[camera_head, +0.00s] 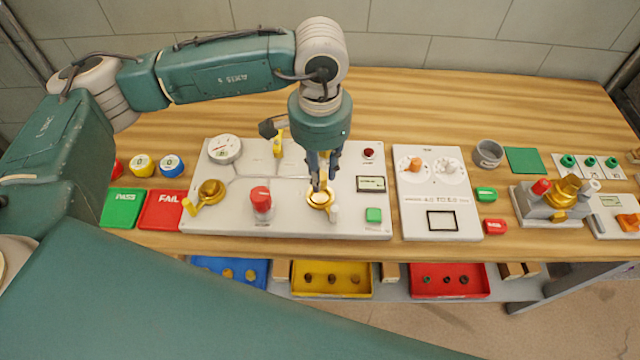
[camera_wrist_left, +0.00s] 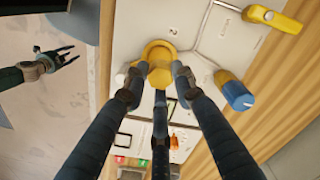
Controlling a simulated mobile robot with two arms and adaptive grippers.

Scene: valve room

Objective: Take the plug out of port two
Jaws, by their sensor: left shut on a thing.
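The white valve panel (camera_head: 290,222) lies on the bench. My left gripper (camera_head: 320,186) points straight down at the brass port (camera_head: 319,203) right of the panel's middle. In the left wrist view its fingers (camera_wrist_left: 157,86) are closed around a round brass plug (camera_wrist_left: 159,74), which sits at the brass port ring (camera_wrist_left: 158,48). Whether the plug is seated or slightly raised cannot be told. A small mark beside the port may be a 2. Another brass port (camera_head: 212,188) with a yellow lever is at the panel's left. My right gripper (camera_wrist_left: 62,60) hangs empty with fingers spread, away from the panel.
A red knob (camera_head: 261,201), a yellow handle (camera_head: 279,143) and a gauge (camera_head: 225,149) stand on the panel. A blue knob (camera_wrist_left: 234,90) is close to the left fingers. Blue, yellow (camera_head: 330,291) and red trays lie below the bench's front edge.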

